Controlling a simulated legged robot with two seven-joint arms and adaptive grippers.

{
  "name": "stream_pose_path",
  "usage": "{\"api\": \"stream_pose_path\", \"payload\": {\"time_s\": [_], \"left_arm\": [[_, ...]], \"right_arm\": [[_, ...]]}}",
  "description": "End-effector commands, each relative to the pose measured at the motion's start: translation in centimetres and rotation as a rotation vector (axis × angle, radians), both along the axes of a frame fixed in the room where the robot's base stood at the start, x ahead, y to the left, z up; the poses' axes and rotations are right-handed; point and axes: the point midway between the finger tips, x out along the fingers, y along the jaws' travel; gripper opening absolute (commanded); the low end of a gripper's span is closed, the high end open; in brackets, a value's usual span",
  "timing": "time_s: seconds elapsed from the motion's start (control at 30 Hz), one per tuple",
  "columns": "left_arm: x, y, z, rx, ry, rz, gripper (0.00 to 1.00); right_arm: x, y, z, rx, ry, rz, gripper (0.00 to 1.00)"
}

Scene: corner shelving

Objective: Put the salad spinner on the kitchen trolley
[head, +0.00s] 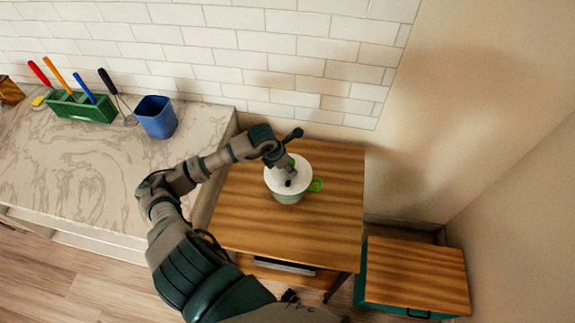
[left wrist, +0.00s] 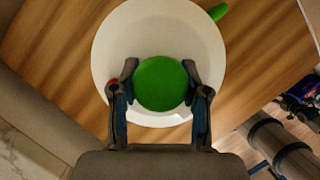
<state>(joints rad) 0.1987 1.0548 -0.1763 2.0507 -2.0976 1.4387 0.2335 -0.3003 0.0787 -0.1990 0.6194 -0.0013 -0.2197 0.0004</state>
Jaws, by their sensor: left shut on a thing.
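The salad spinner (head: 289,196) is a round pot with a white lid and a green side handle, over the wooden top of the kitchen trolley (head: 325,230). It looks upright; I cannot tell whether its base touches the wood. In the left wrist view the white lid (left wrist: 160,40) has a round green knob (left wrist: 161,83) at its middle. My left gripper (head: 289,179) comes from above and is shut on that knob, one finger on each side, as the wrist view (left wrist: 161,90) shows. My right gripper is not in view.
A marble counter (head: 80,165) stands to the left with a green utensil holder (head: 82,108) and a blue container (head: 156,117). A tiled wall is behind. A lower wooden-topped cabinet (head: 415,275) stands at right. The trolley top around the spinner is clear.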

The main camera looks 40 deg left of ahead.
Motion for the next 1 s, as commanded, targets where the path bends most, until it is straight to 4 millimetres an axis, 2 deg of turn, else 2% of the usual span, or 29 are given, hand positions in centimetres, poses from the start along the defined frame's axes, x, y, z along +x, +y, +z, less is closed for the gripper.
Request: {"api": "stream_pose_path", "payload": {"time_s": [0.03,0.1,0.47,0.57,0.73,0.83,1.0], "left_arm": [[0.0,0.0,0.0,0.0,0.0,0.0,0.53],[0.0,0.0,0.0,0.0,0.0,0.0,0.7],[-0.1,0.0,0.3,0.001,0.0,-0.001,0.71],[-0.4,0.2,1.3,0.004,-0.002,-0.001,0.71],[-1.8,0.6,4.6,0.007,-0.003,-0.001,0.71],[-2.7,0.9,6.6,0.006,0.0,-0.002,0.71],[-3.8,1.2,9.5,0.004,0.0,0.001,0.71]], "right_arm": [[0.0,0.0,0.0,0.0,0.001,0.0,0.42],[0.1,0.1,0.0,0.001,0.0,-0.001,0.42],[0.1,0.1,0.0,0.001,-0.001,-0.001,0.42],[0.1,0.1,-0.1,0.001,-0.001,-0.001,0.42],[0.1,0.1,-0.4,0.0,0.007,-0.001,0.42],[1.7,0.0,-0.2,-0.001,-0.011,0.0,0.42],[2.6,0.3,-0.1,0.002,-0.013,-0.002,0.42]]}}
